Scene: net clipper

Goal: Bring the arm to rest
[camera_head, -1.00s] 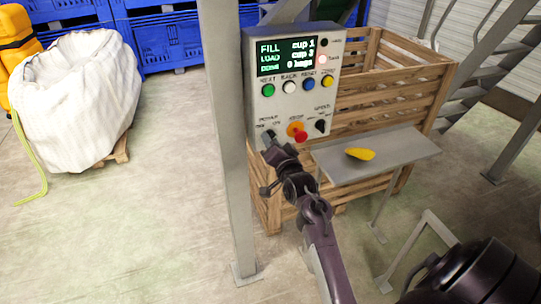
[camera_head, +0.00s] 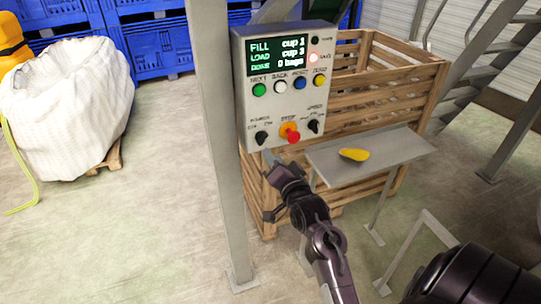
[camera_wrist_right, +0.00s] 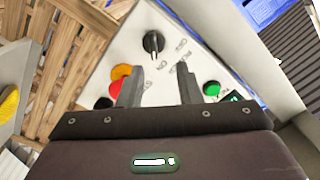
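My right gripper (camera_head: 273,163) is just below the lower left of the grey control panel (camera_head: 243,104) in the head view. In the right wrist view its two fingers (camera_wrist_right: 160,88) stand apart with nothing between them, so it is open and empty. The black power knob (camera_head: 261,138) on the panel is uncovered; it also shows in the right wrist view (camera_wrist_right: 153,42), beyond the fingertips. The fingers appear clear of the panel. My left gripper is not in view.
A grey shelf (camera_head: 405,150) with a yellow scoop-like object (camera_head: 354,155) is right of my right gripper. A wooden crate (camera_head: 388,78) stands behind the panel. A metal post (camera_head: 222,190) is on the left. A white bulk bag (camera_head: 65,105) stands farther left, with open floor between.

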